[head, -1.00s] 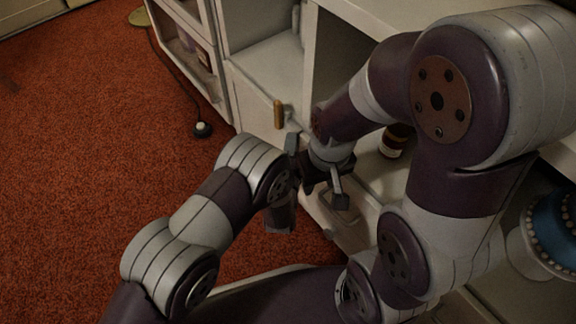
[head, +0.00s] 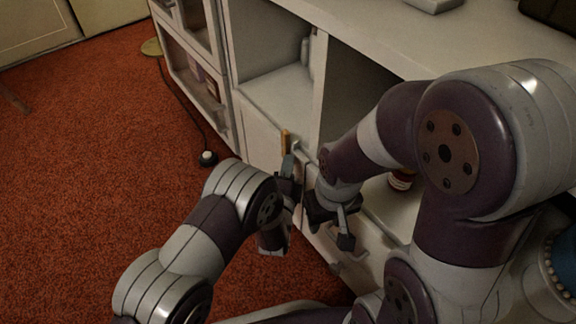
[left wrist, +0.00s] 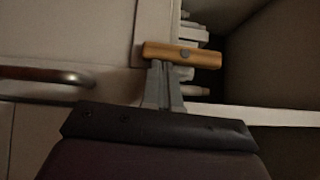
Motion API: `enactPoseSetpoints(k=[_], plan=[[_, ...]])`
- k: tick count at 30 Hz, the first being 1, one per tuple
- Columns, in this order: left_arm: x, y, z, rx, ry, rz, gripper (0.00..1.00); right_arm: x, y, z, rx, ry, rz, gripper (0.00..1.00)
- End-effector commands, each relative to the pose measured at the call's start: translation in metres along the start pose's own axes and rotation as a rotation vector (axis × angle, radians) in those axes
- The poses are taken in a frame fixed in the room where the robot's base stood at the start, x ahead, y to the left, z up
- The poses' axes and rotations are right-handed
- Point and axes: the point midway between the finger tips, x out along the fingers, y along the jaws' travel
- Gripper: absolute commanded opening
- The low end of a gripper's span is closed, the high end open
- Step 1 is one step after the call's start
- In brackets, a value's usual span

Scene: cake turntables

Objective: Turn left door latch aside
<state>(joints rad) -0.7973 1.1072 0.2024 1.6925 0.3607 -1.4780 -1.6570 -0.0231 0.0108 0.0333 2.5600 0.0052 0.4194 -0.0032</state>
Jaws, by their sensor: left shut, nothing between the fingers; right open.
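The left door latch (head: 285,142) is a small wooden bar on the front of the white cabinet. In the head view it stands roughly upright. In the left wrist view the latch (left wrist: 190,55) lies across the picture, with a round dark pivot near its middle. My left gripper (head: 289,166) is shut and empty, just below the latch. In the left wrist view its closed fingertips (left wrist: 160,68) are at the bar's near edge; I cannot tell whether they touch. My right gripper (head: 343,222) is open and empty, lower and to the right, in front of the cabinet.
The white cabinet (head: 275,35) has open shelves above the latch. A jar (head: 401,181) stands in the right compartment, partly behind my right arm. A metal handle (left wrist: 48,74) shows in the left wrist view. Red carpet (head: 90,170) lies free at left.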

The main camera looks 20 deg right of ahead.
Motion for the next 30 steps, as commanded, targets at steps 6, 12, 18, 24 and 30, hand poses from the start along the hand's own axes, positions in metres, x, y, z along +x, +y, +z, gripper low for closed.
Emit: enactPoseSetpoints(k=[6,12,18,24,30], plan=[[0.001,0.002,0.001,0.023,0.000,-0.022,0.00,0.003,0.000,0.000,0.000,0.000,0.000,0.43],[0.002,0.006,0.002,0.068,-0.001,-0.069,0.00,0.010,0.000,0.001,0.000,0.000,0.000,0.43],[0.005,0.013,0.006,0.165,-0.002,-0.165,0.00,0.021,0.000,0.002,0.000,0.000,0.000,0.43],[0.010,0.015,0.010,0.248,-0.001,-0.249,0.00,0.026,0.000,0.003,0.000,0.000,0.000,0.43],[0.016,0.018,0.017,0.247,-0.001,-0.247,0.00,0.024,0.000,0.003,0.000,0.000,0.000,0.43]])
